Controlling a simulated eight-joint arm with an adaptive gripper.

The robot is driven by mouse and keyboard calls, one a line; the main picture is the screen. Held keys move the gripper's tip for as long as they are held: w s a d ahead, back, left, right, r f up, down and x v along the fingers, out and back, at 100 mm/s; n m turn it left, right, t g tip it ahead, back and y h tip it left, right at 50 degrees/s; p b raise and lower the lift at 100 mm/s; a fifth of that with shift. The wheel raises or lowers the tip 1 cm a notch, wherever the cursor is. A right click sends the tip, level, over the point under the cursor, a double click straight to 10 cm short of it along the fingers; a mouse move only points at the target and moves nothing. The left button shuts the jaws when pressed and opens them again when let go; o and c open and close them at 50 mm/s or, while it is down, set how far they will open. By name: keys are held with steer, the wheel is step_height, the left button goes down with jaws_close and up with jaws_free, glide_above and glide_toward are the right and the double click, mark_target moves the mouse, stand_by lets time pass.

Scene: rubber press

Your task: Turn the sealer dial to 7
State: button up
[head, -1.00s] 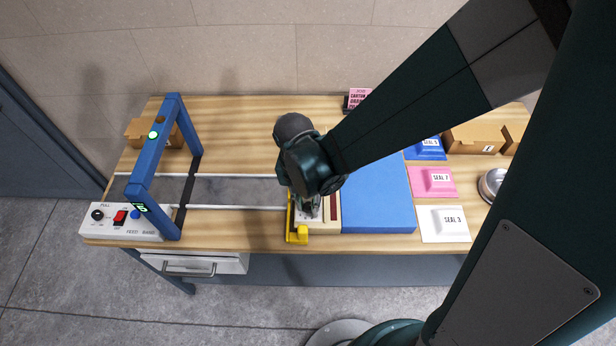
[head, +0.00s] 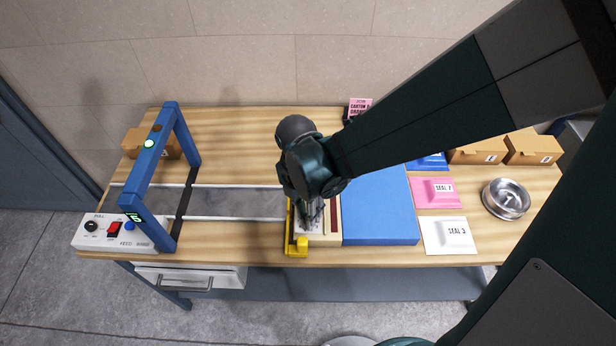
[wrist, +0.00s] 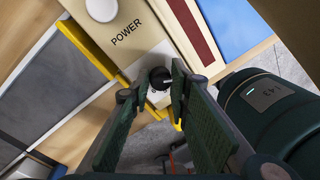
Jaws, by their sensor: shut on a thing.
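The sealer (head: 320,228) is a cream unit with a dark red strip and a yellow bar (head: 290,230) along its left side. It stands between the grey belt and a blue slab. In the wrist view, its dial (wrist: 160,77) is a small black knob with a light pointer mark, on the panel below the word POWER. My gripper (wrist: 161,82) has its two green pads on either side of the dial, shut on it. The dial's scale numbers are hidden or too small to read, so its setting cannot be told. In the head view my wrist covers the dial.
A blue arch (head: 150,165) spans the grey belt (head: 235,201) at left, beside a control box (head: 120,232). The blue slab (head: 380,205) lies right of the sealer. Seal pads, including a pink SEAL 7 (head: 437,193), a metal bowl (head: 506,199) and cardboard boxes (head: 477,151) stand right.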

steer(key=shift+m, duration=0.3)
steer(key=o, duration=0.9)
steer(key=shift+r, duration=0.15)
steer(key=shift+w+a+r, duration=0.15)
steer(key=shift+r, duration=1.8)
steer(key=shift+w+a+r, duration=0.1)
steer(key=shift+a+r, duration=0.05)
steer(key=shift+r, duration=1.75)
steer(key=shift+w+a+r, duration=0.15)
steer(key=shift+r, duration=1.8)
